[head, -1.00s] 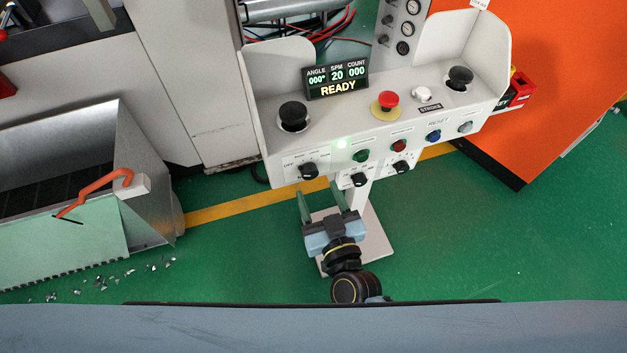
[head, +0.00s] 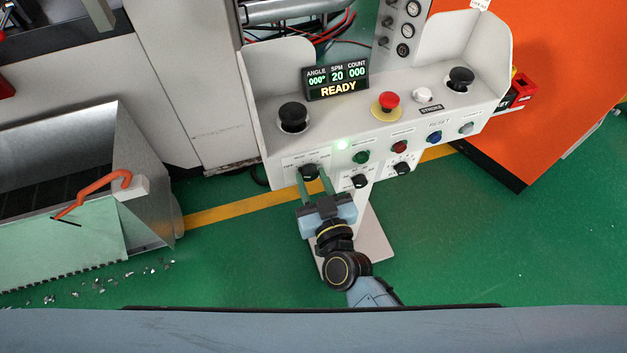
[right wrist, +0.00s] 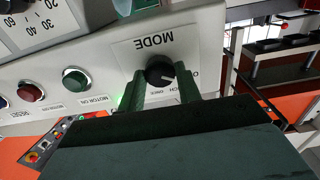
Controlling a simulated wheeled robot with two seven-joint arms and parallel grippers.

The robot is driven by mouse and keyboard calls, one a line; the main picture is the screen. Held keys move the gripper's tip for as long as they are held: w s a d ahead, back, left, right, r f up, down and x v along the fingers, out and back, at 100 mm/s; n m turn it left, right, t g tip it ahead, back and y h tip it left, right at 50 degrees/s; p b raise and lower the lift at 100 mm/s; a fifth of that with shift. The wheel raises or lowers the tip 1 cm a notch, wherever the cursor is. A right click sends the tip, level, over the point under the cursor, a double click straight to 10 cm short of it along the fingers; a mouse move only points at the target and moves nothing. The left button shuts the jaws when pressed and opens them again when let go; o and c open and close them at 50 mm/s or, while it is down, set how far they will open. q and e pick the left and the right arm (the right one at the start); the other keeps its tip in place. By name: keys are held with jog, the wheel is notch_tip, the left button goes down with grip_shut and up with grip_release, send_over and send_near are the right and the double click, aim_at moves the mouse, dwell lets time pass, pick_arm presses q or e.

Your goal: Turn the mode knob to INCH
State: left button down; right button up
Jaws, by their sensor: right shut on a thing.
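The mode knob (head: 309,172) is a small black rotary knob at the left of the control box's front face. In the right wrist view the knob (right wrist: 160,71) sits under the word MODE, with a pale pointer mark; the position labels are partly hidden by my fingers. My right gripper (head: 314,181) has its two green fingers at the knob, one on each side, shut on it. The right wrist view shows the fingers (right wrist: 161,92) around the knob too. My left gripper is not in view.
The control box (head: 375,125) carries a READY display (head: 337,80), a red mushroom button (head: 387,104), two black palm buttons and several small coloured buttons. Two other black knobs (head: 359,181) sit just right of my right gripper.

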jog(key=shift+m, duration=0.4)
jog(key=shift+m+p, duration=0.3)
jog(key=shift+m, duration=0.6)
jog(key=m, duration=0.3)
jog(key=shift+m, duration=1.1)
jog(key=o, duration=1)
jog(key=shift+s, duration=0.1)
